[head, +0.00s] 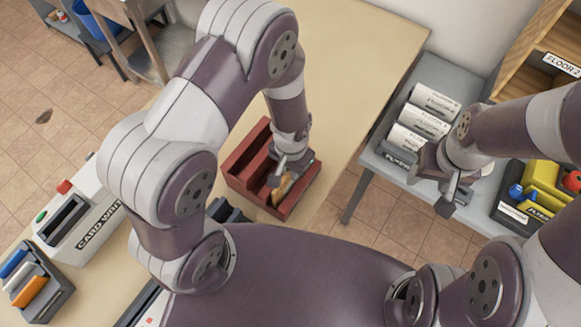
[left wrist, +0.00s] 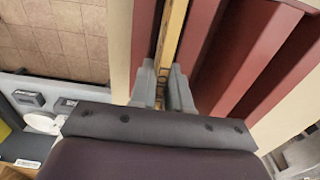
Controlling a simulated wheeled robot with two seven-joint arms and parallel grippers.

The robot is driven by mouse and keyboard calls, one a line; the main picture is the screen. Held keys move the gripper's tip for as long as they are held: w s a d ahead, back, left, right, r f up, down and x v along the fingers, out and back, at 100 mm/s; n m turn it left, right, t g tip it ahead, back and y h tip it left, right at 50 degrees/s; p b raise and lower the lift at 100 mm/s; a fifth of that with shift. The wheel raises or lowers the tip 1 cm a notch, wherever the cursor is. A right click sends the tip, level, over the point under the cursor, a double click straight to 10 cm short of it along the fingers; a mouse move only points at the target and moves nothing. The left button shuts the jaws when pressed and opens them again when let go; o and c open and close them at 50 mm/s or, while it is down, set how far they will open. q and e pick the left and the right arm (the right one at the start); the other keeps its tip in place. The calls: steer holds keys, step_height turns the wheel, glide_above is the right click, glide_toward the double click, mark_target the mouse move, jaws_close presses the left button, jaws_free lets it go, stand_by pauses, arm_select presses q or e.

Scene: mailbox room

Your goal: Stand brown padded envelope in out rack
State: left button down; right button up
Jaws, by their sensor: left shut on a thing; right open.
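The out rack appears to be the dark red slotted rack (head: 238,160) on the tan table; its red walls (left wrist: 262,50) also fill the right of the left wrist view. My left gripper (head: 290,172) is over the rack's near-right part and is shut on the brown padded envelope (head: 283,188). In the left wrist view the envelope (left wrist: 171,38) shows edge-on as a thin tan strip between the fingers (left wrist: 163,88), with red walls on both sides. Its lower end is hidden, so I cannot tell whether it touches the rack floor. My right gripper (head: 447,192) is open and empty above the grey table.
A "CARD WRITER" machine (head: 85,225) and a tray of coloured cards (head: 35,285) are at the left. White "FLYERS" rolls (head: 425,115) and a dark bin with yellow items (head: 540,190) are on the grey table (head: 385,160). The tan tabletop (head: 360,50) behind the rack is clear.

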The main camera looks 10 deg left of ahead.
arm_select(q)
steer(key=c, duration=1.3)
jaws_free()
steer(key=shift+s+f, duration=0.15)
steer(key=shift+f, duration=0.05)
steer(key=shift+o, duration=1.4)
steer(key=shift+d, duration=0.1)
steer(key=shift+s, duration=0.15)
arm_select(e)
steer(key=shift+d+f, duration=0.15)
steer(key=shift+d, duration=0.1)
steer(key=shift+d, duration=0.15)
